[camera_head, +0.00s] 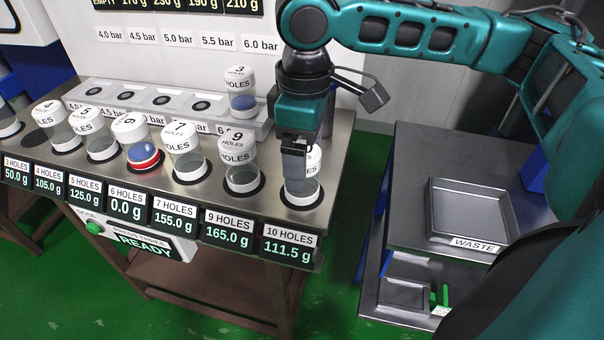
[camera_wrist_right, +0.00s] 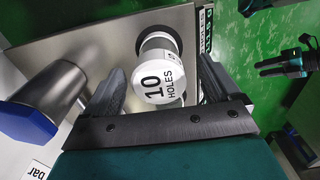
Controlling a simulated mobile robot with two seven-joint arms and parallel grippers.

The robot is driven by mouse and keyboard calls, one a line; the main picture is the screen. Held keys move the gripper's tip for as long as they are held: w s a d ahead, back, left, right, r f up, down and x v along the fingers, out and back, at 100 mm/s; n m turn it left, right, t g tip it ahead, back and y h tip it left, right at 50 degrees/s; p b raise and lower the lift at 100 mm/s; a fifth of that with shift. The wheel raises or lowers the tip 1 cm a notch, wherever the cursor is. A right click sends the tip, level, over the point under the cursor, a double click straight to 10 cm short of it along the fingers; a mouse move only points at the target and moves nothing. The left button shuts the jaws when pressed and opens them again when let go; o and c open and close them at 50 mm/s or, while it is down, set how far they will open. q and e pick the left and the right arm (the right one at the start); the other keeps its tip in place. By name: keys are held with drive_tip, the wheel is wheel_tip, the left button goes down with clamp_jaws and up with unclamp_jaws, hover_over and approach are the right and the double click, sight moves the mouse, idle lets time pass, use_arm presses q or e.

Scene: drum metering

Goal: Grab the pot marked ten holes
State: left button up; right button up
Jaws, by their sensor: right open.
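The pot marked ten holes (camera_head: 304,192) stands upright at the right end of the front row, above the display reading 10 HOLES 111.5 g. My right gripper (camera_head: 295,172) is over it from above and hides part of it. In the right wrist view, the pot's white lid (camera_wrist_right: 157,72) reads 10 HOLES and lies between the two spread fingers of my right gripper (camera_wrist_right: 158,88). The gripper is open, with a finger on either side of the pot.
The nine-hole pot (camera_head: 239,165) stands close by to the left, then the seven-hole pot (camera_head: 184,153) and several more. The three-hole pot (camera_head: 241,92) stands on the raised rack behind. A waste tray (camera_head: 467,212) lies on the right-hand table.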

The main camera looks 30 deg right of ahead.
drive_tip(key=f+b, duration=0.1)
drive_tip(key=f, duration=0.3)
drive_tip(key=shift+w+f, duration=0.2)
drive_tip(key=c, duration=1.3)
